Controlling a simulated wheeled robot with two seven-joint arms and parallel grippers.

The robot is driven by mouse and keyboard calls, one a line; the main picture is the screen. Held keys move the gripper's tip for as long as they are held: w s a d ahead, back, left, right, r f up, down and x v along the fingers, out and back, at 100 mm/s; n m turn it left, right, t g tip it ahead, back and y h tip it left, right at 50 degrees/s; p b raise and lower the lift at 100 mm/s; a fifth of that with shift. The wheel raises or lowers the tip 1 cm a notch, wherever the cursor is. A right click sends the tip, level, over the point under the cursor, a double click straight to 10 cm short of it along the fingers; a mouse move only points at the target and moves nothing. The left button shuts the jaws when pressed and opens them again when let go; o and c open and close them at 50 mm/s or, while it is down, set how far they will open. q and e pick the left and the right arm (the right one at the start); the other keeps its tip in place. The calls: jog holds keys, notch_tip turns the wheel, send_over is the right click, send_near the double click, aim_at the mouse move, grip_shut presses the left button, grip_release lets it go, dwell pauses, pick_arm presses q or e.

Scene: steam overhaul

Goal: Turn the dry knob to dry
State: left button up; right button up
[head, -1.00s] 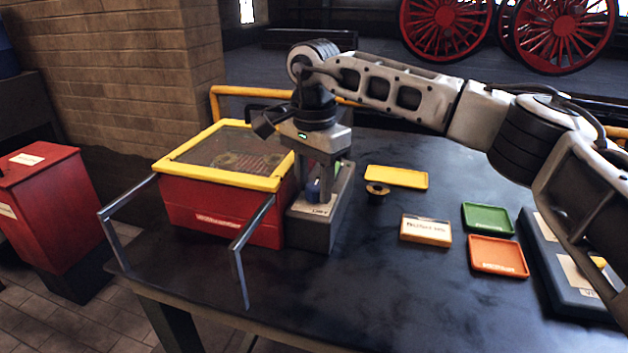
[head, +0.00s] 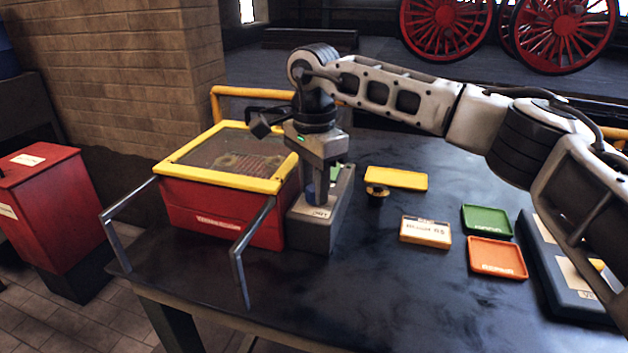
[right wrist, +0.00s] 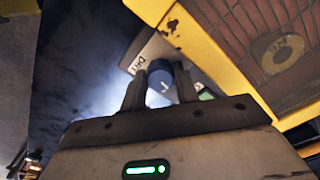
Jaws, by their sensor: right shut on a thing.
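The dry knob (head: 310,193) is a small blue knob on top of a grey box (head: 312,238) marked with a "DRY" label. My right gripper (head: 319,192) points down over that box and is shut on the knob, which its fingers partly hide. In the right wrist view the knob (right wrist: 160,72) sits between the two fingers (right wrist: 160,88), with the "DRY" label just beside it. The knob's pointer direction is hidden. My left gripper is not in view.
A red bin (head: 220,220) with a yellow-rimmed mesh lid stands left of the grey box, close to my gripper. Metal rails (head: 237,265) stand in front. Yellow (head: 396,179), green (head: 487,219) and orange (head: 497,257) trays lie at the right.

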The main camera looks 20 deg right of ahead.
jog(key=m, duration=0.3)
jog(key=shift+r+m+p, duration=0.1)
jog(key=shift+m+p, duration=0.3)
jog(key=m, duration=0.3)
jog(key=shift+w+m+p, duration=0.1)
jog(key=shift+m+p, duration=0.2)
jog(key=m, duration=0.3)
jog(key=shift+m, duration=0.3)
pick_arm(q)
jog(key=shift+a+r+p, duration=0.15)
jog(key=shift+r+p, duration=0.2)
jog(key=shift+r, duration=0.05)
pick_arm(e)
jog(key=m, duration=0.4)
jog(key=shift+d+m, duration=0.1)
jog(key=shift+m, duration=0.3)
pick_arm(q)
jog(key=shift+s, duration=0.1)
pick_arm(e)
jog(key=shift+w, duration=0.1)
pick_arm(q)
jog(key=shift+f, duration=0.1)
pick_arm(e)
jog(key=o, duration=0.7)
